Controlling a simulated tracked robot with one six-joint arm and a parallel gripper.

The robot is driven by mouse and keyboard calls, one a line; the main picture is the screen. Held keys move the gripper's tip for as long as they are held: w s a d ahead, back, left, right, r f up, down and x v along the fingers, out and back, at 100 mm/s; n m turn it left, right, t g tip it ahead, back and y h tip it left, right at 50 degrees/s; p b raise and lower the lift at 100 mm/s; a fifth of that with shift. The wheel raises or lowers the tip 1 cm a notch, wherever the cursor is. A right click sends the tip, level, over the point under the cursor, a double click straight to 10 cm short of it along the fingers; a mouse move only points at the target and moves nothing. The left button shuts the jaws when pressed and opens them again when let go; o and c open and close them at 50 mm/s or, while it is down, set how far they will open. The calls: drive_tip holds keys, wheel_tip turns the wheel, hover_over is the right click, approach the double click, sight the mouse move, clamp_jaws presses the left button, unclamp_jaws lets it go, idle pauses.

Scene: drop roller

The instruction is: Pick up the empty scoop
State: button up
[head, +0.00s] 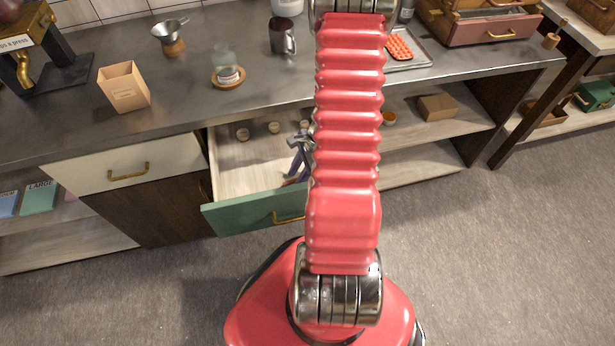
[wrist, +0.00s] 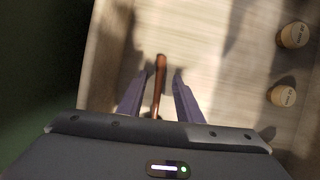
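In the wrist view, a brown rod-like handle (wrist: 160,75), which looks like the scoop's, lies in the drawer. Its lower end passes behind my gripper body, so I cannot see the scoop's bowl or whether it is empty. My gripper (wrist: 161,78) is open, with one purple-grey finger on each side of the handle and a gap on both sides. In the head view my gripper (head: 298,168) reaches down into the open drawer (head: 228,165), partly behind my red arm. The scoop cannot be made out there.
The green drawer front (head: 245,213) stands out from the counter (head: 185,100). A paper bag (head: 123,88) and glass flask (head: 226,68) stand above.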

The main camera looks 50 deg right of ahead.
idle(0.4)
clamp_jaws()
idle(0.4)
